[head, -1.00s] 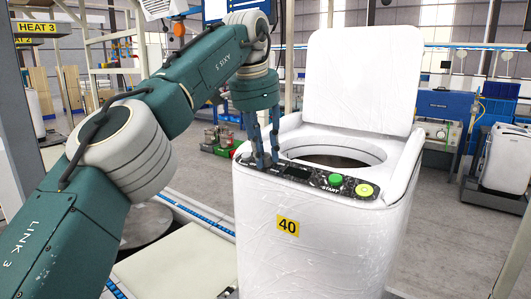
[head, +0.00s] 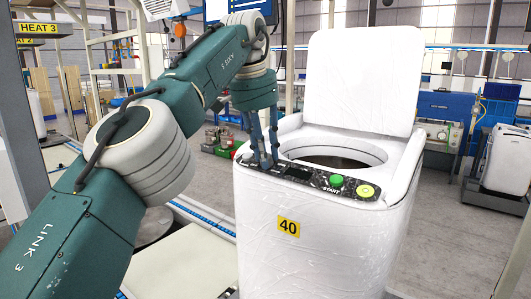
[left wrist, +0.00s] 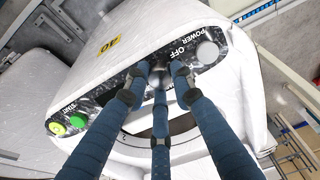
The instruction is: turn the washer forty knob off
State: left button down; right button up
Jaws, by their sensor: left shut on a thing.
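The white washer (head: 300,255) has a yellow label "40" (head: 288,228) on its front, and its lid (head: 360,80) stands open. Its dark control panel (head: 305,176) carries a green START button (head: 336,181) and a yellow-ringed button (head: 365,190). My left gripper (head: 264,163) reaches down onto the panel's left part. In the left wrist view its three blue fingers close around the dark knob (left wrist: 159,76), which they largely hide. The word OFF (left wrist: 178,52) shows beside the knob, near a round POWER button (left wrist: 208,52). The knob's pointer cannot be made out.
The open drum mouth (head: 335,155) lies just behind the panel. A blue-edged conveyor (head: 205,219) runs to the left of the washer. Another white machine (head: 505,160) stands far right, with clear floor between.

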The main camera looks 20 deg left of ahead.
pick_arm(q)
jog(key=shift+s+f, duration=0.1)
jog(key=c, duration=1.5)
grip_release()
jog(key=shift+c, duration=0.2)
jog(key=shift+o, duration=0.4)
